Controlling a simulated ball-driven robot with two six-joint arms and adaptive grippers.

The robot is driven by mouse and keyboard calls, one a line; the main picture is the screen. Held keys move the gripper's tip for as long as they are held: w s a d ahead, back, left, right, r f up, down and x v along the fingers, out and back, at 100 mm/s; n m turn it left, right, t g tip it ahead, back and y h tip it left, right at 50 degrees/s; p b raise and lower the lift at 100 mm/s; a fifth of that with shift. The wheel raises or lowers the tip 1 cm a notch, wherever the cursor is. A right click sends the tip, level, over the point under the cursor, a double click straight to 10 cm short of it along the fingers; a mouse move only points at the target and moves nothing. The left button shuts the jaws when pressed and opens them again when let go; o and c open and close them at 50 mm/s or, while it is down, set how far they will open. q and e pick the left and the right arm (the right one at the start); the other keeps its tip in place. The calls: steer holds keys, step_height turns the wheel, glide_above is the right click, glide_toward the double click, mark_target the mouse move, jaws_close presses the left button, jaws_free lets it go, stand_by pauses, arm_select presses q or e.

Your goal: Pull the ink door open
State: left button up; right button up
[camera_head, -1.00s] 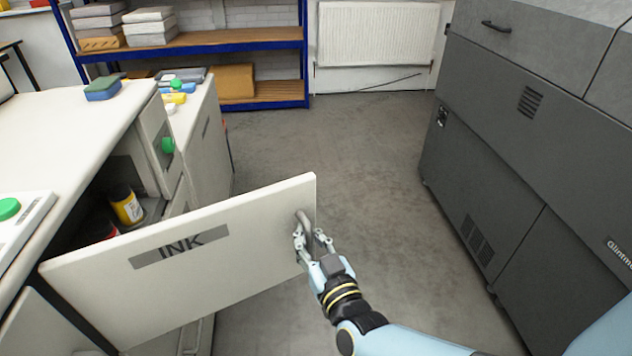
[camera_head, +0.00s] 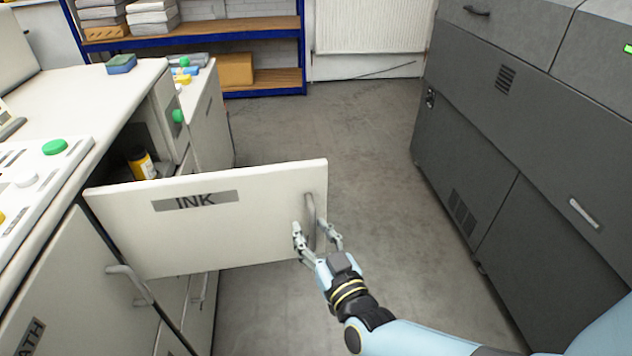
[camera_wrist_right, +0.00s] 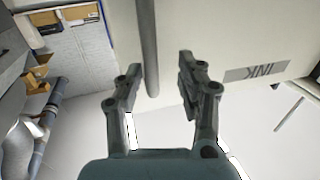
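The ink door (camera_head: 270,215) is a cream panel with a grey INK label, standing swung out from the cabinet (camera_head: 60,240) on the left. Its grey bar handle (camera_head: 309,212) sits near the door's free edge. My right gripper (camera_head: 315,237) is at the handle with its fingers spread. In the right wrist view the handle (camera_wrist_right: 147,45) lies between the fingertips of the right gripper (camera_wrist_right: 160,72), nearer the left finger, with a clear gap to the other one. My left gripper is not in view.
A yellow bottle (camera_head: 142,163) stands inside the open cabinet. A lower door with a handle (camera_head: 130,282) is shut below left. A large dark grey machine (camera_head: 480,150) stands at the right. The floor (camera_head: 350,140) between is clear. A blue-framed shelf (camera_head: 304,60) stands at the back.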

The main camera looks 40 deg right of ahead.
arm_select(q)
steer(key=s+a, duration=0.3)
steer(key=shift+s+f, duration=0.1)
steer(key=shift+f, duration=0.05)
arm_select(e)
steer(key=v, duration=1.2)
steer(key=shift+a, duration=0.3)
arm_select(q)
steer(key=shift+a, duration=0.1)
arm_select(e)
steer(key=shift+s+r, duration=0.1)
steer(key=shift+r, duration=0.05)
